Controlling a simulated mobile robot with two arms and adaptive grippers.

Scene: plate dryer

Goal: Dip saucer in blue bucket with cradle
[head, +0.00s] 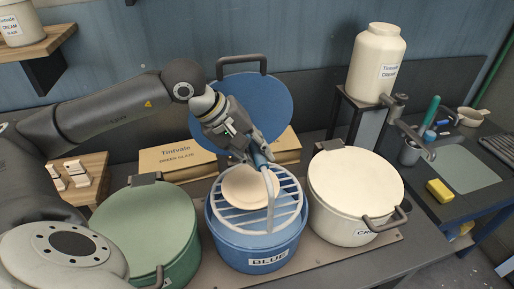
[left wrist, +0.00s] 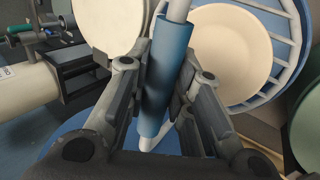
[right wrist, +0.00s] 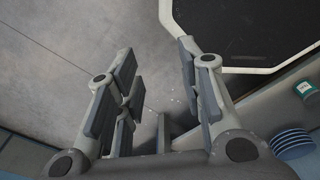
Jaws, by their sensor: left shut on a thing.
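The blue bucket (head: 255,252) stands uncovered in the middle of the bench, labelled BLUE. The slatted pale cradle (head: 230,221) lies across its mouth. I cannot tell whether it rests there or hangs just above. The cream saucer (head: 245,187) lies on the cradle's slats; it also shows in the left wrist view (left wrist: 232,48). My left gripper (head: 256,152) is shut on the cradle's blue handle grip (left wrist: 168,75), above and behind the saucer. The bucket's inside is mostly hidden. My right gripper (right wrist: 158,75) is open and empty above the floor, outside the head view.
A blue lid (head: 255,100) stands upright behind the bucket. A lidded green bucket (head: 147,228) is close on the left, a lidded cream bucket (head: 355,185) close on the right. Glaze boxes (head: 168,162) sit behind. A cream jar (head: 378,62) stands on a stand at back right.

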